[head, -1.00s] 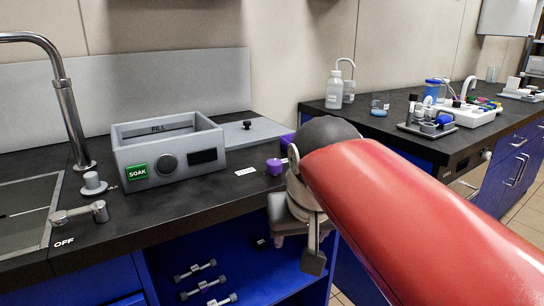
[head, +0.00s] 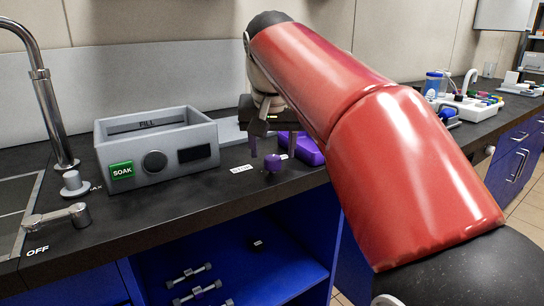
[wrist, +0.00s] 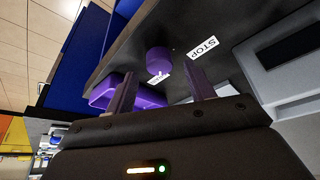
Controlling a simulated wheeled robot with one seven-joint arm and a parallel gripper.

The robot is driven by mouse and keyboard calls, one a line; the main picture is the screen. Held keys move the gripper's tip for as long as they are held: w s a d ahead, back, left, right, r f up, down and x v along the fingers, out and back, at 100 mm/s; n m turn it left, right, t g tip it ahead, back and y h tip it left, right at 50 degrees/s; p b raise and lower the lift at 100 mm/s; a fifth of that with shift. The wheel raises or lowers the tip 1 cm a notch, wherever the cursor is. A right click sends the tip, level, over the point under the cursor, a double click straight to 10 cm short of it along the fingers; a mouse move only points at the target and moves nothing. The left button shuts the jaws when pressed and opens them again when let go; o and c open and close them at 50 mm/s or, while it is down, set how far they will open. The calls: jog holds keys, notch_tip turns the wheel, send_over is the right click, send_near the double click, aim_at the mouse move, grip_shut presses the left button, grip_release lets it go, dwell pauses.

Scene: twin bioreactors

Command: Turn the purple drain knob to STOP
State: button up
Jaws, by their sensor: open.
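The purple drain knob (head: 272,163) stands on the dark counter near its front edge, right of the grey soak bath. It also shows in the wrist view (wrist: 158,61), beyond and between my fingers. A white STOP label (wrist: 202,48) lies beside it, on the side towards the bath; a second label (wrist: 157,77) lies close by on the tray side. My gripper (head: 273,147) is open and empty, its two fingers hanging down just behind the knob; it also shows in the wrist view (wrist: 163,88). I cannot tell whether a finger touches the knob.
The grey bath (head: 158,148) with a green SOAK display stands left of the knob. A purple tray (head: 308,150) lies just right and behind. A tap with an OFF lever (head: 56,216) is at the left. Shelves below the counter hold dumbbell-shaped objects.

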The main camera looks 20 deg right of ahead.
jog(key=shift+x, duration=1.1)
jog(key=shift+c, duration=0.3)
jog(key=c, duration=0.9)
